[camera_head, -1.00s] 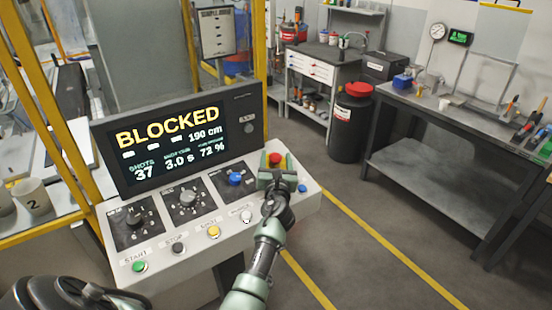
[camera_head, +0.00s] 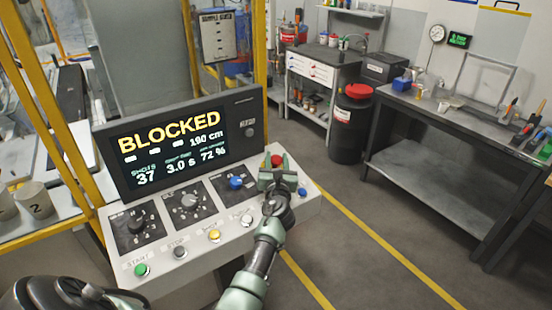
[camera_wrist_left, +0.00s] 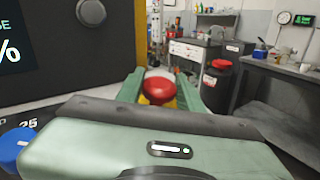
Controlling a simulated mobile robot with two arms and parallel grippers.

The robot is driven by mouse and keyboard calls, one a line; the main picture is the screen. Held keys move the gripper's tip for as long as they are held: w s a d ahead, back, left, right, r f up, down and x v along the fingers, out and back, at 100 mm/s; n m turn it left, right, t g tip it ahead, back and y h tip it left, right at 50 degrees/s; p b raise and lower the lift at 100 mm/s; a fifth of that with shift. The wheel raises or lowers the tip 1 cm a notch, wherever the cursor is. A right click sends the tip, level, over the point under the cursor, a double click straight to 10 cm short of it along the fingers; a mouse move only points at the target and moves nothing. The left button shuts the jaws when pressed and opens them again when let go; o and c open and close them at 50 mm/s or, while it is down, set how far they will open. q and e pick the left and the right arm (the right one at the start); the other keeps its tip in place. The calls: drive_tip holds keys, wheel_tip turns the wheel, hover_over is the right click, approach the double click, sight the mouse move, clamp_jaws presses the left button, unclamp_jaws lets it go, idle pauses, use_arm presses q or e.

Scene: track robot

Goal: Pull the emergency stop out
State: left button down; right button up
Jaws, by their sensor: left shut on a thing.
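The emergency stop is a red mushroom knob (camera_head: 277,160) at the right end of the white control panel (camera_head: 312,196). In the left wrist view the red knob (camera_wrist_left: 158,86) sits between two green fingers, with some yellow below it. My left gripper (camera_head: 276,168) is shut on the knob, one finger on each side; its body hides the knob's lower part and base. The screen (camera_head: 170,140) behind the panel reads BLOCKED. My right gripper is not in view.
Beside the gripper are a blue knob (camera_head: 236,182) and a small blue button (camera_head: 302,192). Dials and a green start button (camera_head: 141,270) lie to the left. A yellow post (camera_head: 258,60) stands behind the panel. The floor to the right is clear up to a workbench (camera_head: 440,120).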

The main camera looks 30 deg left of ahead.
use_arm(q)
drive_tip(key=shift+r, duration=0.2)
drive_tip(key=c, duration=0.9)
unclamp_jaws()
drive_tip(key=shift+s+d, duration=0.2)
drive_tip(key=v, duration=0.7)
drive_tip(key=shift+s+r, duration=0.1)
drive_tip(key=shift+s, duration=0.05)
drive_tip(key=shift+d, duration=0.1)
